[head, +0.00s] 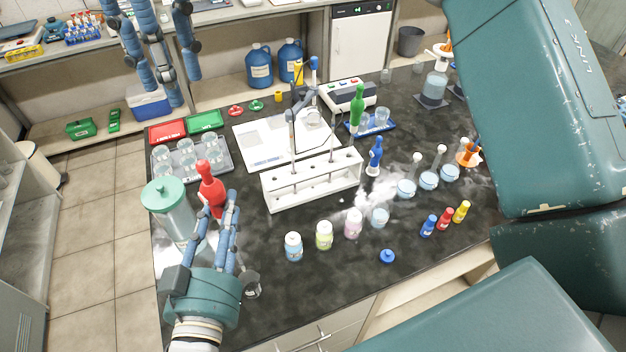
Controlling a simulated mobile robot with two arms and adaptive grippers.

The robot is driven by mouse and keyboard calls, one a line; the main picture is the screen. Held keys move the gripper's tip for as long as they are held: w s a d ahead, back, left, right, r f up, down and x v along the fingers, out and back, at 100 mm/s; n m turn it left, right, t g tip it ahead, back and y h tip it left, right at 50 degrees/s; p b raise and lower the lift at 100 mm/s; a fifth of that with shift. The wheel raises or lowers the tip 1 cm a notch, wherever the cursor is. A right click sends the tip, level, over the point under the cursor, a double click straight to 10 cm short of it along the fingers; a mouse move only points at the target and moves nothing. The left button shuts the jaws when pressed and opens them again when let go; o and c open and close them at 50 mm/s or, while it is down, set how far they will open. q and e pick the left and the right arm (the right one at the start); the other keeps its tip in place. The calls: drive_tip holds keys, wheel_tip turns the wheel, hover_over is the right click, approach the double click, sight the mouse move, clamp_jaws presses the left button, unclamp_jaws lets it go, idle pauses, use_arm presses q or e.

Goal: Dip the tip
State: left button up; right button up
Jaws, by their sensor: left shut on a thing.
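My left gripper (226,205) reaches up from the bottom left of the head view. It is shut on a red dropper-shaped bottle (208,178), whose narrow end points up and leans a little left. Its lower part is partly hidden by the fingers. My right gripper (172,84) hangs at the top left, with its fingers spread apart and nothing seen between them. No tip can be made out clearly.
A teal-lidded jar (171,215) stands close left of my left gripper. A tray of beakers (215,160) is behind it. A white rack (310,186) stands to the right. Small bottles (324,236) and flasks (406,188) stand on the dark bench.

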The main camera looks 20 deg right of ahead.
sight(217, 202)
use_arm(q)
drive_tip(key=shift+r, duration=0.1)
drive_tip(key=shift+r, duration=2.05)
